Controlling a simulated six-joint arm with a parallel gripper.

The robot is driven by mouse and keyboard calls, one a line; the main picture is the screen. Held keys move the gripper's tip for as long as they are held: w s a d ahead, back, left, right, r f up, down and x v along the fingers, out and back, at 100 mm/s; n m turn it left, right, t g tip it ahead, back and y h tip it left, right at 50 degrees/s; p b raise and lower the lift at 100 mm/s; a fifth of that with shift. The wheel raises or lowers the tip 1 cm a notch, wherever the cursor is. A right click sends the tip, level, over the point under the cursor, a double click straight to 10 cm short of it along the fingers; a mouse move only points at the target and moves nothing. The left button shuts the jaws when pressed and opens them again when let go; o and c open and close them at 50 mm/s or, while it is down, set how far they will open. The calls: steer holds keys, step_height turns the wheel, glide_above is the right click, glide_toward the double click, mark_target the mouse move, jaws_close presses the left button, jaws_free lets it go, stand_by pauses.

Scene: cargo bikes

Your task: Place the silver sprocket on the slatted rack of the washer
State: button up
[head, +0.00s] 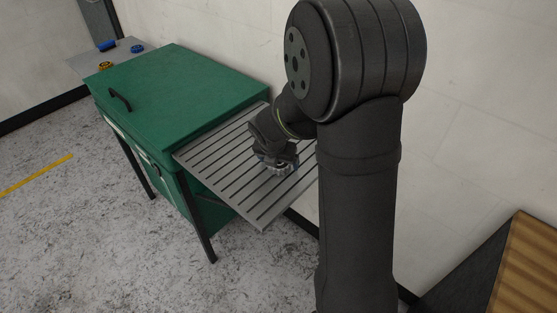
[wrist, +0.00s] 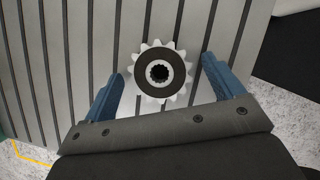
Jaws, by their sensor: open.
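The silver sprocket (wrist: 159,46) lies flat on the slatted rack (wrist: 90,60) in the wrist view, its toothed rim and dark hub ring facing up. It also shows in the head view (head: 277,168), partly hidden under my gripper. My gripper (wrist: 165,80) is open, with one blue finger on each side of the sprocket and a visible gap to each. The slatted rack (head: 225,176) juts out from the side of the green washer (head: 180,95).
On a grey shelf (head: 83,66) behind the washer stand a blue part (head: 107,46), another blue part (head: 137,48) and a yellow part (head: 105,66). A wooden slatted surface (head: 528,268) is at the lower right. A white wall (head: 240,40) runs behind the rack.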

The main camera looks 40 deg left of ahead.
steer(key=shift+r, duration=0.1)
steer(key=v, duration=1.2)
steer(key=x, duration=1.2)
steer(key=shift+r, duration=1.5)
